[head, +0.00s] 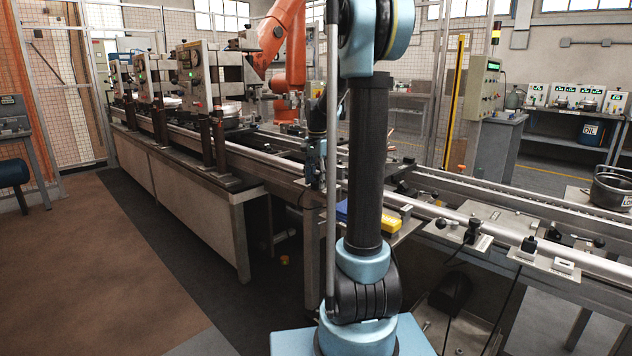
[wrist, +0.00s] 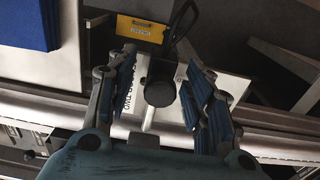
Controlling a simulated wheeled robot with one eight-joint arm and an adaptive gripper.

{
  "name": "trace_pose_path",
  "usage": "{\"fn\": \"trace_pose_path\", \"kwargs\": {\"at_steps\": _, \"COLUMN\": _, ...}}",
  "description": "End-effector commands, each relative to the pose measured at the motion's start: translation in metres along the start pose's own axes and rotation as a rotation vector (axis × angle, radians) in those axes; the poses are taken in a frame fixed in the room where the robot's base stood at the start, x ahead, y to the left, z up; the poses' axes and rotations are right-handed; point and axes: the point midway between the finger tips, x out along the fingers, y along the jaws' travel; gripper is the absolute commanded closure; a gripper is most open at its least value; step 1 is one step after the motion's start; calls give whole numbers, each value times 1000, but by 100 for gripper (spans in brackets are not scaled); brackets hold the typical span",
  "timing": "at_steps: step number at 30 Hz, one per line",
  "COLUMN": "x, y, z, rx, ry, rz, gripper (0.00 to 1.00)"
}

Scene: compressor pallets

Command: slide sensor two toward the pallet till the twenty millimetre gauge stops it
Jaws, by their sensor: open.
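In the wrist view, my gripper (wrist: 160,65) is open, its two fingers on either side of a black round-headed sensor (wrist: 160,92). The sensor stands on a pale plate (wrist: 228,84) with partly hidden lettering that ends in "TWO". I cannot tell if a finger touches it. A yellow block (wrist: 140,28) with a dark label lies just beyond the plate; the label is too small to read, so I cannot confirm it is the twenty millimetre gauge. In the head view, my gripper (head: 314,172) is small beside the conveyor, partly behind my arm. I cannot make out the pallet for this sensor.
A blue block (wrist: 28,24) lies at the wrist view's upper left. In the head view, a yellow piece (head: 390,222) sits near the rail, and other sensors on plates (head: 472,231) stand to the right. An orange robot arm (head: 285,45) stands behind the conveyor.

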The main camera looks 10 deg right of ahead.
Motion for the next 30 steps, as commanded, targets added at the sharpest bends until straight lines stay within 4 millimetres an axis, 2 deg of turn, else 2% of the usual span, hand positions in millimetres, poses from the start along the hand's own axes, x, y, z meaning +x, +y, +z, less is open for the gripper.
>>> {"fn": "trace_pose_path", "kwargs": {"at_steps": 8, "x": 2, "y": 0, "z": 0, "rx": 0, "ry": 0, "rz": 0, "gripper": 53}}
{"fn": "trace_pose_path", "kwargs": {"at_steps": 9, "x": 1, "y": 0, "z": 0, "rx": 0, "ry": 0, "rz": 0, "gripper": 57}}
{"fn": "trace_pose_path", "kwargs": {"at_steps": 15, "x": 1, "y": 0, "z": 0, "rx": 0, "ry": 0, "rz": 0, "gripper": 100}}
{"fn": "trace_pose_path", "kwargs": {"at_steps": 30, "x": 1, "y": 0, "z": 0, "rx": 0, "ry": 0, "rz": 1, "gripper": 100}}
